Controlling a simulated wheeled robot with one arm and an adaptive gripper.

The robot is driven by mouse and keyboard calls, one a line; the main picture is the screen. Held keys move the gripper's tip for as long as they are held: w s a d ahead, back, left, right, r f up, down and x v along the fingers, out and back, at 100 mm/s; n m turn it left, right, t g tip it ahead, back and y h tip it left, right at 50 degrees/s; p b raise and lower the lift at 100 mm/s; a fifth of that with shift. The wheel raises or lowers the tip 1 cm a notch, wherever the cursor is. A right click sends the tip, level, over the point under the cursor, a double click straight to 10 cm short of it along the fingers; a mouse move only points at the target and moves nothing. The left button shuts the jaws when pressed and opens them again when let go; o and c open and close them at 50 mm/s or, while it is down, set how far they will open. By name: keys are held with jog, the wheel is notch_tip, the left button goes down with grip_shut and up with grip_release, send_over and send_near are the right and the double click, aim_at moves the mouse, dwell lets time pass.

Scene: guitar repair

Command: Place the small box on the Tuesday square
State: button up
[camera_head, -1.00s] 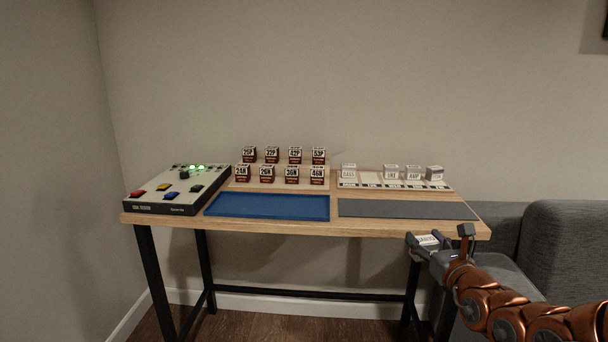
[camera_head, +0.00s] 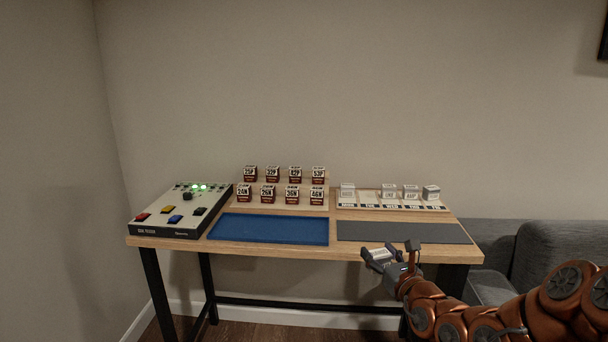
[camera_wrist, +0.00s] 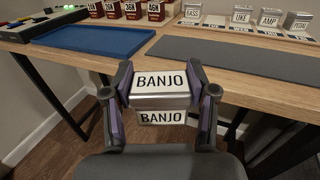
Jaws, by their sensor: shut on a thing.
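The small box is white with the word BANJO on its faces (camera_wrist: 160,98). My gripper (camera_head: 379,254) is shut on it, one finger on each side. In the head view the held box (camera_head: 380,255) is in front of the table's front edge, near the grey mat. The day board (camera_head: 391,207) is a pale strip at the table's back right with a row of labelled squares. White boxes stand on several squares, and a gap shows right of the leftmost box (camera_head: 347,190).
A grey mat (camera_head: 400,232) lies bare in front of the day board, with a bare blue tray (camera_head: 268,229) to its left. Several dark red-and-white boxes (camera_head: 292,193) stand on a stepped rack. A button console (camera_head: 181,211) is at the left end, a sofa (camera_head: 560,245) at right.

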aim_at(379, 253)
notch_tip(379, 253, up, 20)
jog(key=p, duration=1.8)
jog(key=shift+p, duration=0.3)
